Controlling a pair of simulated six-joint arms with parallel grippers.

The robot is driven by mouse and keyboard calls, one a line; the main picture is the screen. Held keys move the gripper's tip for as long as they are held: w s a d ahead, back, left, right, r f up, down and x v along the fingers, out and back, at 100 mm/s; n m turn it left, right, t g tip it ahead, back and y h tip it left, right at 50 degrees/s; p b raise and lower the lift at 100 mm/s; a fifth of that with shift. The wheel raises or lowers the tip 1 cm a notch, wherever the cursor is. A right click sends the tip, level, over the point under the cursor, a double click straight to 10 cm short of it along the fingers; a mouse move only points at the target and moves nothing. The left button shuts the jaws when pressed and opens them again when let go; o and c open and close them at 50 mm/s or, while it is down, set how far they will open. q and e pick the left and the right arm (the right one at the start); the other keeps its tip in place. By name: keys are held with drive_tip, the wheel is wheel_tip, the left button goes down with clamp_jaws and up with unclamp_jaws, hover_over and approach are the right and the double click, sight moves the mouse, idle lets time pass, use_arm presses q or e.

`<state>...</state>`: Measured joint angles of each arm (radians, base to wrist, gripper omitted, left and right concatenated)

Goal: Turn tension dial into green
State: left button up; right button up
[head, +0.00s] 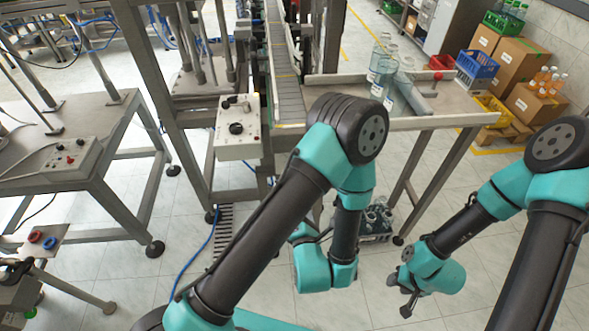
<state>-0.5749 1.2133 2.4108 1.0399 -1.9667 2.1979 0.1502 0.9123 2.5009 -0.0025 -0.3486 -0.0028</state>
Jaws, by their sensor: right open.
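A light grey control box (238,143) stands on the machine frame left of the conveyor. On its face is a round black dial (236,128), with a smaller dark knob (225,105) above it. I cannot make out a scale or a green zone on it. My right gripper (406,301) is open and empty, low over the floor at the right, well apart from the box. My left arm rises from the bottom and bends down in front of the machine. Its wrist shows right of and below the box, but its gripper is hidden.
The conveyor (287,90) runs away behind the box. A side table (440,112) holds clear bottles (383,72) and a red-knobbed part. A second control box (62,160) sits on the left bench. Crates and cartons (520,62) stand at far right. The floor between is mostly clear.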

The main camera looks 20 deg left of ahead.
use_arm(q)
drive_tip(key=x, duration=1.6)
drive_tip(key=shift+d+r, duration=0.1)
drive_tip(key=shift+c, duration=0.3)
drive_tip(key=c, duration=0.9)
drive_tip(key=shift+o, duration=0.2)
drive_tip(key=shift+m, duration=0.3)
drive_tip(key=m, duration=2.4)
drive_tip(key=shift+m, duration=0.3)
